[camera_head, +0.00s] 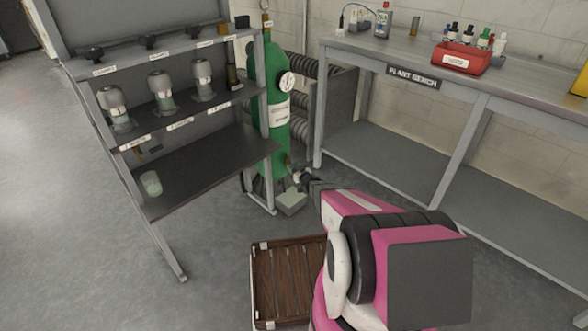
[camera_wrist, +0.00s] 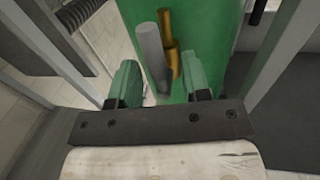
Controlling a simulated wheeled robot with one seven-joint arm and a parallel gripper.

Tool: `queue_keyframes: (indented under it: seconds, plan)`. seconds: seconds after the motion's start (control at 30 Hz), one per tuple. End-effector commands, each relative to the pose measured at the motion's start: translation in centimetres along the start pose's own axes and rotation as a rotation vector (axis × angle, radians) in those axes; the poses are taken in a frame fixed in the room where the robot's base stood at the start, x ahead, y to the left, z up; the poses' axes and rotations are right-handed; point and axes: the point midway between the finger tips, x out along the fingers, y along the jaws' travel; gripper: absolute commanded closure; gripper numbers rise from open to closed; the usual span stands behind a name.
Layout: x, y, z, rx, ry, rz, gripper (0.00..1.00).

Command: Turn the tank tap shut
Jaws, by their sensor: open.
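The green tank (camera_head: 272,110) stands upright beside the shelf rack and fills the middle of the wrist view (camera_wrist: 205,35). On its front, the wrist view shows a brass tap body (camera_wrist: 172,45) with a grey rod-like handle (camera_wrist: 150,48) beside it, the two nearly parallel. My gripper (camera_wrist: 161,85) is open, with one green-padded finger on each side of the handle's lower end. Contact is not visible. In the head view my gripper (camera_head: 299,178) is small, low at the tank's right side, and the tap is mostly hidden there.
The shelf rack (camera_head: 205,150) with several jars stands close on the left. The plant bench (camera_head: 480,75) with a red bottle carrier (camera_head: 461,58) is on the right. A small pale box (camera_head: 291,201) sits below the tank. A brown slatted crate (camera_head: 285,275) lies on the floor.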

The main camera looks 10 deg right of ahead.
Motion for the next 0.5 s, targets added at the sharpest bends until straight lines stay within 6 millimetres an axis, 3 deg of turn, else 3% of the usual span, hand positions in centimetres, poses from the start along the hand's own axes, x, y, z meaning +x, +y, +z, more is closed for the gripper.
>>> queue_keyframes:
  seconds: [0.27,0.33,0.4,0.5]
  plan:
    - [0.30,-0.02,0.00,0.000,-0.001,0.000,0.57]
    - [0.29,-0.02,0.00,0.000,-0.001,0.000,0.73]
    - [0.28,-0.01,0.00,0.000,-0.001,0.001,0.96]
    - [0.28,0.02,0.01,0.001,-0.001,0.001,1.00]
